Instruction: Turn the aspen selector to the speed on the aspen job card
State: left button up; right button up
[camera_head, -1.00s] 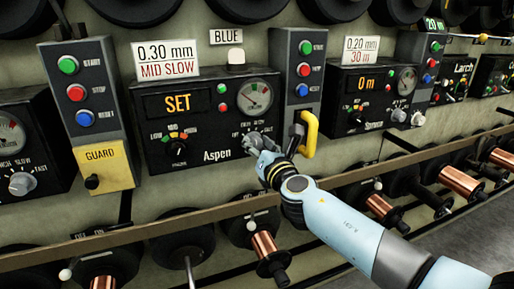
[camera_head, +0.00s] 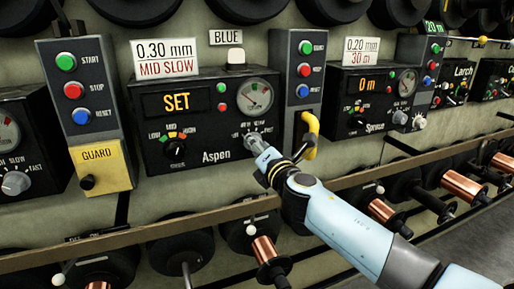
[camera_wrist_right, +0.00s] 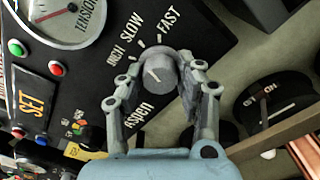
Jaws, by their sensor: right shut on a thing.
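The Aspen panel (camera_head: 215,120) is black, with a lit display reading SET and a gauge at its upper right. The Aspen job card (camera_head: 165,56) above it reads 0.30 mm, MID SLOW. My right gripper (camera_head: 254,140) reaches the panel's lower right and mostly hides the selector in the head view. In the right wrist view, the grey round Aspen selector (camera_wrist_right: 160,72) sits between the fingers of my right gripper (camera_wrist_right: 159,80), which is shut on it. Its pale mark leans up and left, toward the INCH SLOW lettering; its exact setting is hard to read. My left gripper is out of view.
A small black knob (camera_head: 176,148) is on the panel's left. A yellow handle (camera_head: 312,128) stands close right of my gripper. The Spruce panel (camera_head: 366,105) is farther right. A rail (camera_head: 180,218) and copper spools run below. A yellow guard (camera_head: 101,166) is left.

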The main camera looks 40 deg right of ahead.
jog(key=o, duration=1.1)
jog(key=shift+o, duration=0.2)
jog(key=v, duration=1.2)
jog(key=shift+s+f, duration=0.1)
